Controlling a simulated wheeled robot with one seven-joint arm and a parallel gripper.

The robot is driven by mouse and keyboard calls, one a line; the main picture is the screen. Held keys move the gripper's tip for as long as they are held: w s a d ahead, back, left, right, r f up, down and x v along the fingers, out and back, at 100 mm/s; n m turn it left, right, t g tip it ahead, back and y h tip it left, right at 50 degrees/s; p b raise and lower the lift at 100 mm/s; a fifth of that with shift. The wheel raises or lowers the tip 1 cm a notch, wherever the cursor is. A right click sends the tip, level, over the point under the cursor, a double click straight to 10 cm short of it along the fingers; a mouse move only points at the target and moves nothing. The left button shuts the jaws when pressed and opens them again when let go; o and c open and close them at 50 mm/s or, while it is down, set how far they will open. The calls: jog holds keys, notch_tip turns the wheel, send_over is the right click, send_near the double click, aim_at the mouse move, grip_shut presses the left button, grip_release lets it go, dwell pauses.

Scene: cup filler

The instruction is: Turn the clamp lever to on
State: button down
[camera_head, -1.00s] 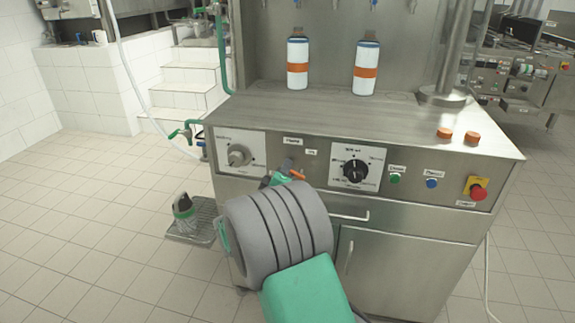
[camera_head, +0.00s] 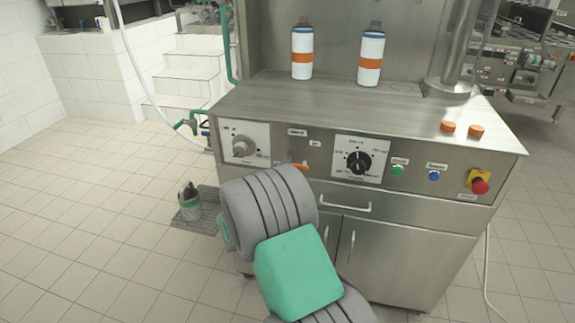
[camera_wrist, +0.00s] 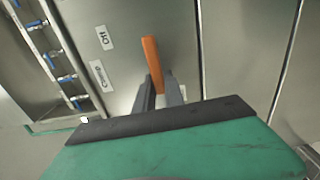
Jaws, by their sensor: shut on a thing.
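The clamp lever has an orange handle (camera_head: 300,166) on the front panel of the steel machine, below the small clamp and ON labels. In the head view it points right and slightly down. In the wrist view the orange handle (camera_wrist: 152,58) stands between the two dark fingers of my gripper (camera_wrist: 159,92), which is shut on it. The ON label (camera_wrist: 104,37) is beside the handle there, and the clamp label (camera_wrist: 101,76) is nearby. In the head view my grey and green wrist hides most of the gripper and the lever's pivot.
A grey knob (camera_head: 243,147) is left of the lever and a black dial (camera_head: 358,162) right of it. Further right are green, blue and red buttons. A drawer handle (camera_head: 345,207) sticks out below. Two bottles and two orange caps (camera_head: 475,131) stand on the top.

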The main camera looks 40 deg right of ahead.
jog(key=shift+f, duration=0.1)
jog(key=c, duration=1.4)
grip_release()
jog(key=shift+c, duration=0.2)
jog(key=shift+a, duration=0.1)
jog(key=v, duration=0.7)
jog(key=shift+s+a, duration=0.25)
